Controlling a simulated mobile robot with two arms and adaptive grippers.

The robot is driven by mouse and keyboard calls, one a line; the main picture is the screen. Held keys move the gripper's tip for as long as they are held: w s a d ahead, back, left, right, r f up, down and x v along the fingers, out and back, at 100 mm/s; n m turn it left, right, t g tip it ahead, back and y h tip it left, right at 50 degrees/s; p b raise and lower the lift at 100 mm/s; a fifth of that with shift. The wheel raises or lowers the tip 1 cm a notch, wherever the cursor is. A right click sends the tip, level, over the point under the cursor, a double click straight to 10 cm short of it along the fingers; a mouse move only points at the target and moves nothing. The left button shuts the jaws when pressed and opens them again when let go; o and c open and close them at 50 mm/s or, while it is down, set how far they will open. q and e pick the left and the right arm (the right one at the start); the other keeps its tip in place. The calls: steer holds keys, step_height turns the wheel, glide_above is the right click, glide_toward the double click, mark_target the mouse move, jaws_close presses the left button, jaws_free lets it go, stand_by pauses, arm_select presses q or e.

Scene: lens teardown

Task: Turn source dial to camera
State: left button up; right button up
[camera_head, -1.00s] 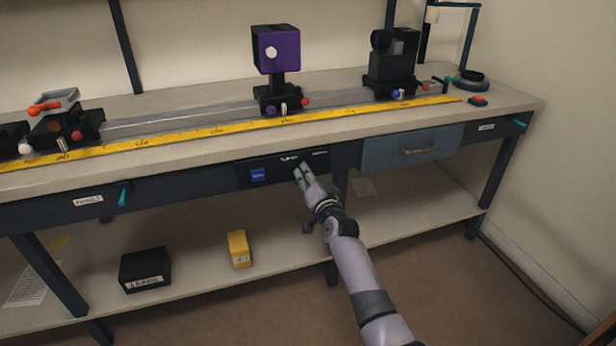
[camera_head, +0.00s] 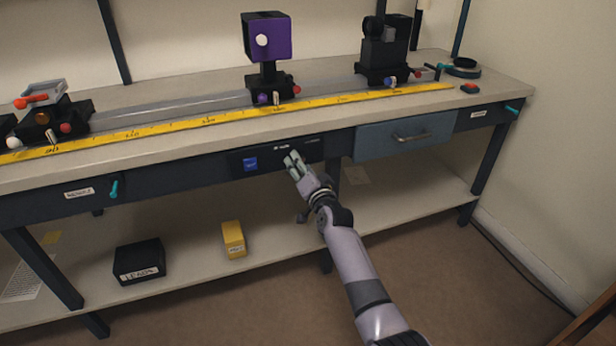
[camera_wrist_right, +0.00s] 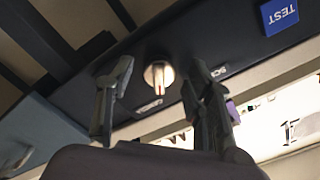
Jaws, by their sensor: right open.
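The source dial (camera_wrist_right: 158,74) is a small round light-coloured knob on the dark panel (camera_head: 236,161) under the bench's front edge. In the right wrist view it sits between the two fingers of my right gripper (camera_wrist_right: 160,88), seemingly a little beyond their tips. In the head view my right gripper (camera_head: 292,160) is in front of the panel and hides the dial. Its fingers are apart and nothing is between them that I can tell is gripped. My left gripper is in no view.
A blue TEST label (camera_wrist_right: 281,13) is on the same panel. A blue-grey drawer (camera_head: 405,137) is right of it. On the bench are a yellow ruler (camera_head: 210,121), a purple box on a post (camera_head: 269,38) and a black device (camera_head: 388,50). The shelf below holds a black box (camera_head: 139,261) and yellow box (camera_head: 234,240).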

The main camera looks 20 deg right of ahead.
steer(key=s, duration=1.1)
steer(key=shift+s+d, duration=0.25)
